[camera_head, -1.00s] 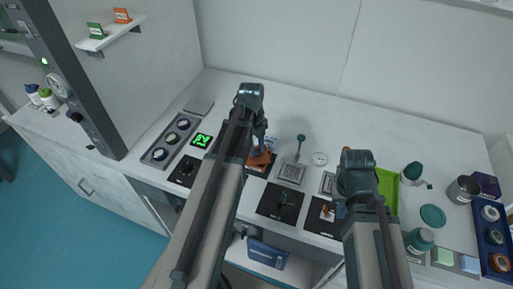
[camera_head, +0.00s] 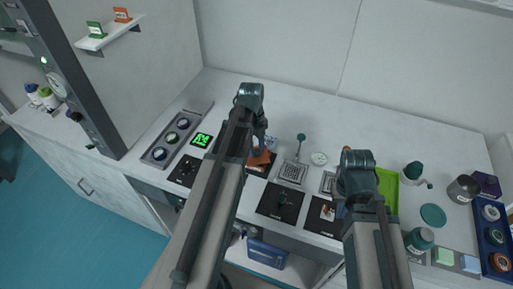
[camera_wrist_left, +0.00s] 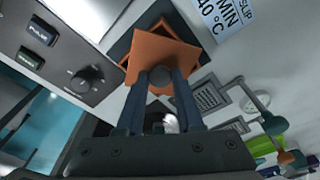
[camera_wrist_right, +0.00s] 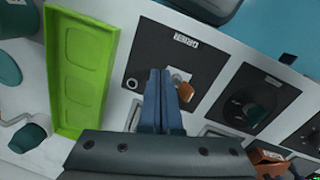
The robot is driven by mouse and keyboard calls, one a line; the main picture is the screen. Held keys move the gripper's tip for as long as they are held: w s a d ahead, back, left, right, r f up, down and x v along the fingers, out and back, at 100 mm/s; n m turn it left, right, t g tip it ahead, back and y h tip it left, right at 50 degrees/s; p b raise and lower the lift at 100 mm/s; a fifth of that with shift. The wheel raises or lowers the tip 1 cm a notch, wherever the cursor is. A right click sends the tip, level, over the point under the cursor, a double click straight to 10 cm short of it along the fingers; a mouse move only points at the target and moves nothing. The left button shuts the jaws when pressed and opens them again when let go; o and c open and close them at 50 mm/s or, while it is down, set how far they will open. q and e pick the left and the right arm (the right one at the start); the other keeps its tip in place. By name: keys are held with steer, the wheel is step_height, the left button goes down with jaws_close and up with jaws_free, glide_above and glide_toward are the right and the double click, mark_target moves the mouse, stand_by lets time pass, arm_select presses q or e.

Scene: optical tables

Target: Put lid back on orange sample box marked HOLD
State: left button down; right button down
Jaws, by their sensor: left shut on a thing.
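My left gripper (camera_wrist_left: 160,80) is shut on the grey knob of a square orange lid (camera_wrist_left: 163,50). The lid also shows in the head view (camera_head: 260,158), below the left gripper (camera_head: 258,138). Orange edges of what looks like the box (camera_wrist_left: 124,63) show behind the lid, turned at an angle to it. The lid hides most of the box, and I cannot tell whether they touch. No HOLD marking is readable. My right gripper (camera_wrist_right: 161,72) has its fingers together and looks empty, above a black pad (camera_wrist_right: 190,45) with a small orange-brown piece (camera_wrist_right: 185,92).
A green tray (camera_wrist_right: 82,70) lies beside the right gripper. A control panel with knobs (camera_wrist_left: 85,78) stands left in the left wrist view. Grey grids (camera_head: 292,172), a dial (camera_head: 319,158) and a teal-topped stand (camera_head: 300,138) are right of the lid. The counter behind is clear.

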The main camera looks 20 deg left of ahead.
stand_by(0.8)
arm_select(q)
jaws_free()
stand_by(0.5)
steer(key=shift+r+p, duration=3.5)
steer(key=shift+p, duration=0.05)
arm_select(e)
step_height(320, 180, up, 7)
arm_select(q)
jaws_close()
